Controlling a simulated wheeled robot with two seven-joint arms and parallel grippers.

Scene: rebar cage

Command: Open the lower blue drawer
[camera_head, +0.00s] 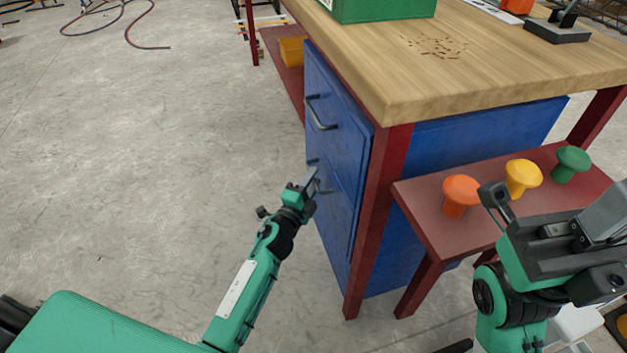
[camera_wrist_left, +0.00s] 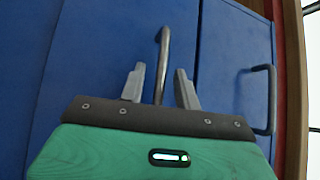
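The blue drawer unit sits under the wooden-topped bench. The lower blue drawer (camera_head: 335,225) looks closed in the head view. Its grey handle (camera_wrist_left: 163,60) runs between the two fingers of my left gripper (camera_wrist_left: 160,86) in the left wrist view. The fingers are open, with a gap on each side of the bar. In the head view my left gripper (camera_head: 312,182) is at the lower drawer's front and partly hides that handle. The upper drawer's handle (camera_head: 320,114) is above it, and also shows at the right of the wrist view (camera_wrist_left: 271,100). My right gripper (camera_head: 550,208) is open and empty.
A low red bench (camera_head: 435,215) beside the drawer unit holds orange (camera_head: 461,190), yellow (camera_head: 523,175) and green (camera_head: 572,160) mushroom-shaped pieces, near my right gripper. A red bench leg (camera_head: 375,220) stands beside the drawer front. The concrete floor (camera_head: 180,150) before the drawers is clear.

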